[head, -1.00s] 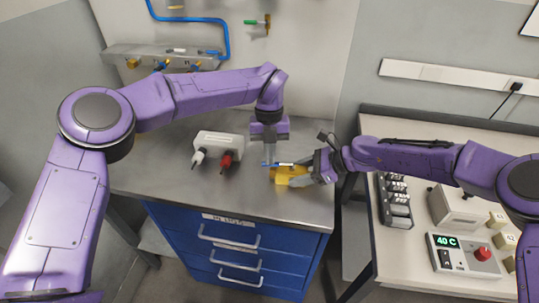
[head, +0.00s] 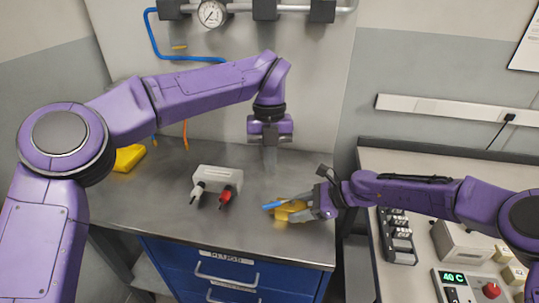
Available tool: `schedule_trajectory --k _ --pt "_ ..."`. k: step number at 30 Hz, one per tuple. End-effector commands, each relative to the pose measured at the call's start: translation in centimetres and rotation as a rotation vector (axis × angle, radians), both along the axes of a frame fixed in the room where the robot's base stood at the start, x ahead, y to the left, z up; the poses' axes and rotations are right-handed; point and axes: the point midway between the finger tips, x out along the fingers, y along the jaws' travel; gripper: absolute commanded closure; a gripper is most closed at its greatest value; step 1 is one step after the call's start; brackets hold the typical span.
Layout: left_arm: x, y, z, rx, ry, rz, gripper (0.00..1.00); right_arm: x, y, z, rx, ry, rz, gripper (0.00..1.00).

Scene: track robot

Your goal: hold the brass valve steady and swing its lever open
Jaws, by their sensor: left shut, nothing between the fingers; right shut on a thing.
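The brass valve (head: 289,213) sits near the right front of the grey bench top. Its blue lever (head: 273,205) sticks out to the left from the top of the valve. My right gripper (head: 314,208) comes in from the right and is shut on the valve body, hiding its right side. My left gripper (head: 269,165) points down behind the valve, apart from the lever. It is shut with nothing between its fingers.
A white box (head: 217,180) with a white and a red plug stands left of the valve. A yellow object (head: 129,158) lies by my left arm. A pressure gauge (head: 211,13) is on the wall pipe. A device reading 40 C (head: 453,278) stands on the right table.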

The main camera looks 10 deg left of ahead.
Motion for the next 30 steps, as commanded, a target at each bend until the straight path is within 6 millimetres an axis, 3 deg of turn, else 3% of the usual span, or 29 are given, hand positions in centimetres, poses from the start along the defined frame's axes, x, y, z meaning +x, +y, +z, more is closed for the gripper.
schedule_trajectory --k 2,3,6,7,21,26,30 --pt "0.2 0.1 1.0 0.001 -0.001 0.001 1.0 -0.1 -0.1 -0.4 -0.005 0.003 0.001 0.93" --pt "0.3 0.1 1.3 0.001 -0.002 0.0 0.94 -0.1 -0.1 -0.4 -0.005 0.002 0.001 0.93" --pt "0.6 0.8 0.6 -0.013 0.024 0.002 0.61 -0.1 -0.1 -0.4 -0.005 0.002 0.001 0.93" --pt "0.6 0.8 0.6 -0.022 0.019 -0.031 0.59 -0.1 -0.1 -0.4 -0.005 0.003 0.001 0.93" --pt "2.1 1.6 -0.7 -0.247 -0.095 -1.096 0.59 -0.1 -0.1 -0.3 -0.005 0.002 0.0 0.93" --pt "2.1 1.5 -1.1 -0.266 -0.108 -1.22 0.59 0.0 -0.1 -0.3 -0.005 0.002 0.0 0.93" --pt "1.7 1.4 -3.2 -0.269 -0.104 -1.229 0.59 0.0 -0.1 -0.3 -0.005 0.002 0.0 0.93"
